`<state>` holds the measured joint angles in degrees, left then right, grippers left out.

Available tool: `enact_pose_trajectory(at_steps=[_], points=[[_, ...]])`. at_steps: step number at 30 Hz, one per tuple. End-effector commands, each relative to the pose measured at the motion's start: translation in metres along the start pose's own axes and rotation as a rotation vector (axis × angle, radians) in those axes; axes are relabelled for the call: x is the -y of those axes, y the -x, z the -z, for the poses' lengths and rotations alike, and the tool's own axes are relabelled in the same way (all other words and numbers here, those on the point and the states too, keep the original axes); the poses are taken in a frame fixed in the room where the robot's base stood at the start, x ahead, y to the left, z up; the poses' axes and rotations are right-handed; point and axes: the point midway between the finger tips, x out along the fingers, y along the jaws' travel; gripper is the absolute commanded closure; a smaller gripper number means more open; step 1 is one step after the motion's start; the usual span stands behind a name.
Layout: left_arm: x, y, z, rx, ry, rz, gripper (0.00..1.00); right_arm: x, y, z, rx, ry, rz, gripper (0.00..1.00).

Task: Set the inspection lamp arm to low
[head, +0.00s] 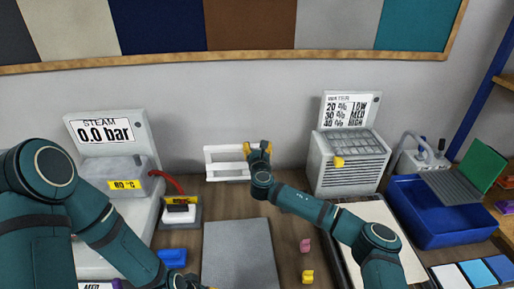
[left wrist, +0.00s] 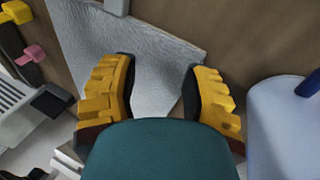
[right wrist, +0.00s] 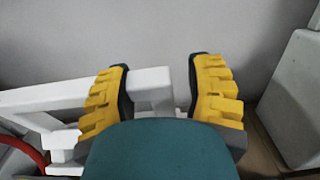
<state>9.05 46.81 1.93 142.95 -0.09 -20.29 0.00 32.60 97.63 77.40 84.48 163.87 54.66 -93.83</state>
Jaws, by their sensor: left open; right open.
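A white frame-like fixture, which looks like the inspection lamp with its arm (head: 214,152), stands against the back wall, left of my right gripper. My right gripper (head: 258,147) is open at the fixture's right end. In the right wrist view, a white block of the lamp arm (right wrist: 150,86) lies between the open yellow fingers; I cannot tell whether they touch it. Part of the fixture is hidden behind my right gripper. My left gripper (left wrist: 160,88) is open and empty above a grey slab (left wrist: 150,50), low in the head view and mostly cut off.
A grey slab (head: 237,250) lies mid-table. A steam unit (head: 108,145) stands left, with a red hose. A vented box (head: 347,170) with a percentage sign stands right of my right gripper. A blue bin (head: 435,222) is far right. Pink (head: 305,245) and yellow (head: 307,276) pieces lie in front.

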Motion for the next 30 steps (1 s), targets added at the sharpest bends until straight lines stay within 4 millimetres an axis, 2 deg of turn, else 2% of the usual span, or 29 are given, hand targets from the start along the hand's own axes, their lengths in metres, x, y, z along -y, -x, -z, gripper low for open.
enact_pose_trajectory(at_steps=[8,9,13,14,25,30], points=[[0.000,0.000,0.000,0.000,0.000,0.000,0.53,-0.001,-0.001,0.000,0.000,-0.001,-0.001,0.47],[0.000,0.000,0.000,0.000,0.000,0.000,0.53,-0.001,-0.001,0.000,0.000,-0.001,-0.001,0.52],[0.000,0.000,0.000,0.000,0.000,0.000,0.53,-0.001,-0.001,0.000,0.000,0.000,-0.001,0.97],[0.000,0.000,0.000,0.000,0.000,0.000,0.53,-0.001,-0.001,0.000,0.000,0.000,-0.001,1.00],[0.000,0.000,0.000,0.000,0.000,0.000,0.53,-0.001,0.000,0.000,0.006,0.001,0.000,1.00],[0.000,0.000,0.000,0.000,0.000,0.000,0.53,-0.002,0.010,0.006,0.053,0.011,0.003,1.00]])
